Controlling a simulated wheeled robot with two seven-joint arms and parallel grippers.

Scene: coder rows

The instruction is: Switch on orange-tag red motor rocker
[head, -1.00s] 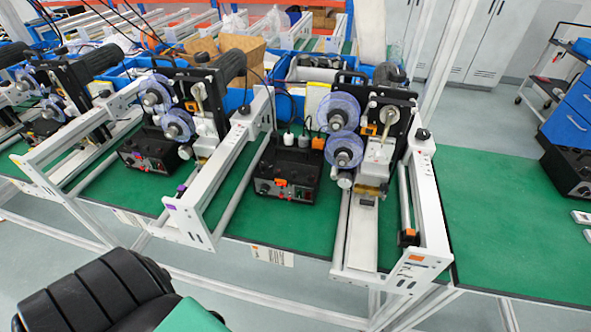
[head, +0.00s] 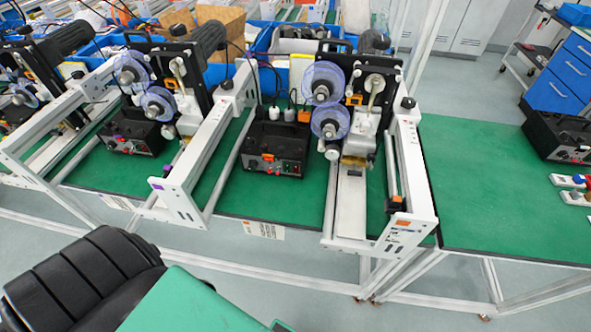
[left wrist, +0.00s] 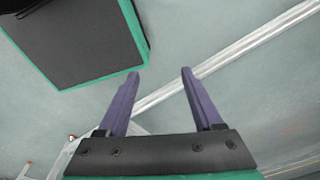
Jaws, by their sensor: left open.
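In the head view a black control box (head: 275,149) with an orange tag (head: 268,157) stands on the green bench mat, left of the nearest coder machine (head: 352,100). Small knobs and switches show on its front; a reddish spot (head: 289,168) at the right of its front may be the rocker, but its position is too small to tell. Another orange tag (head: 403,223) is on the white frame's front end. My left gripper (left wrist: 160,75) shows in the left wrist view with two purple fingers apart and nothing between them, above the grey floor. My right gripper is not in view.
A neighbouring black box (head: 133,138) with a purple tag stands to the left. White frame rails (head: 187,180) flank the orange-tag box. The green mat (head: 490,190) at right is mostly clear.

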